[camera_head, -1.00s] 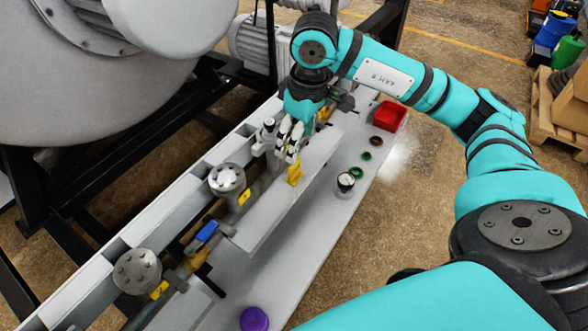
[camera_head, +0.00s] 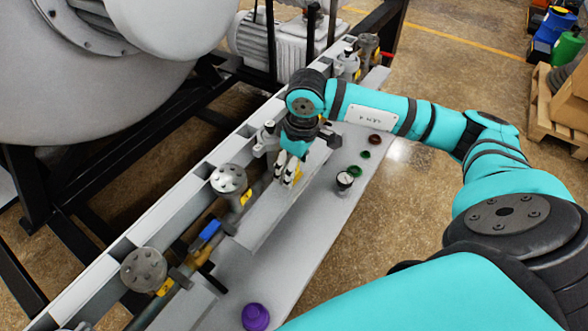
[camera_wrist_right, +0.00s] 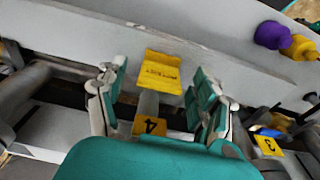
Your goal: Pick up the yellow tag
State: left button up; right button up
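A yellow tag (camera_wrist_right: 163,72) with dark lettering sits at the edge of the grey ledge in the right wrist view. It lies between and just beyond the fingertips of my right gripper (camera_wrist_right: 158,85). The teal-padded fingers are spread, one on each side, and the gripper is open and empty. In the head view my right gripper (camera_head: 286,173) points down over the ledge and mostly covers the tag. Another yellow tag marked 4 (camera_wrist_right: 150,127) shows lower, partly hidden by the gripper body. My left gripper is not in view.
A yellow tag marked 3 (camera_wrist_right: 268,145) and a blue valve handle (camera_head: 210,229) are on the pipework. The shelf between gauge and knob is clear.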

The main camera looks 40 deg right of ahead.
jog(key=c, duration=0.8)
jog(key=shift+c, duration=0.2)
jog(key=shift+r, duration=0.15)
